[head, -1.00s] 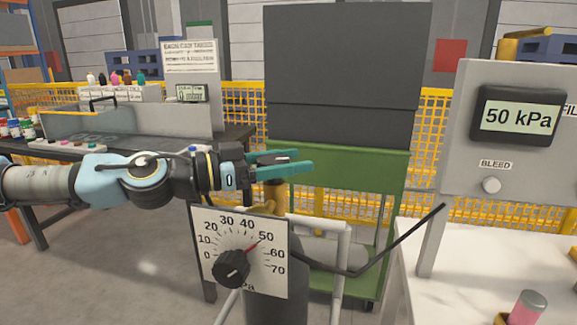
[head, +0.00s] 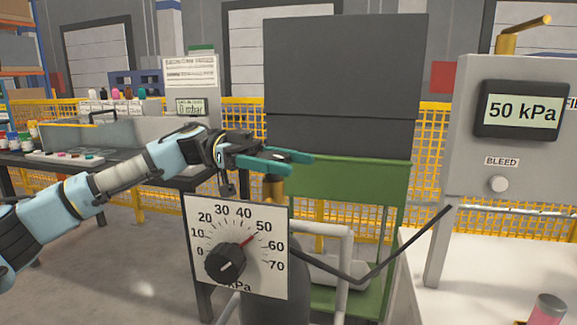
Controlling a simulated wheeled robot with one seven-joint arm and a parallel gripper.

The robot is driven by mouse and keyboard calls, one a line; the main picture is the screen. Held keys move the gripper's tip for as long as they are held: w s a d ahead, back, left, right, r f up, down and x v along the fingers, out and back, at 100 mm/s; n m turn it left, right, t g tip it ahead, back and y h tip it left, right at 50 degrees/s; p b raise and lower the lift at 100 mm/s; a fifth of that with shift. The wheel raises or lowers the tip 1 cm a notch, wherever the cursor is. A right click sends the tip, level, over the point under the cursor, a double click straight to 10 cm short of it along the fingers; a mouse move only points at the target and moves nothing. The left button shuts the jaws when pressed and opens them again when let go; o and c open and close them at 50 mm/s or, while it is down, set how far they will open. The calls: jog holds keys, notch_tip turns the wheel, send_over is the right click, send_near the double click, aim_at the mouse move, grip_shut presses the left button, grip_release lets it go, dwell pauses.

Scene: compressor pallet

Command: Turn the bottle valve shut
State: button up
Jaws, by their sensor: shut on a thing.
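The gas bottle (head: 275,308) is a dark grey cylinder in the middle front, mostly hidden behind a white dial panel (head: 207,282). Its brass valve (head: 273,188) rises above the panel. My gripper (head: 298,163), with teal fingers, is at the top of the valve and shut on it. The fingers hide the valve's top, so its turn position cannot be told. The dial has a black knob (head: 225,263), and its red pointer is near 50. The display (head: 522,110) on the grey cabinet reads 50 kPa.
A dark hose (head: 370,270) runs from the bottle to the right. A white tube frame (head: 343,270) stands beside the bottle. A green cart (head: 340,195) bears a dark box (head: 345,80) behind. A white table (head: 480,270) is at right, and a bench with bottles (head: 90,170) at left.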

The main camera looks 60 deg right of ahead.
jog(key=shift+w+a+m+t+y, duration=0.1)
jog(key=shift+a+m+t+y, duration=0.2)
jog(key=shift+m+t+y, duration=0.9)
jog(key=shift+w+a+m+t+y, duration=0.1)
jog(key=shift+a+m+t+y, duration=0.2)
jog(key=shift+m+y, duration=1.75)
jog(key=shift+w+a+m+t+y, duration=0.1)
jog(key=shift+a+m+t+y, duration=0.45)
jog(key=shift+y, duration=1.9)
jog(key=shift+d+m+t, duration=0.2)
jog(key=shift+m+t, duration=0.15)
jog(key=shift+m, duration=0.05)
jog(key=o, duration=1.4)
jog(key=shift+c, duration=0.2)
jog(key=shift+r, duration=0.1)
notch_tip(320, 180, up, 10)
jog(key=p, duration=0.3)
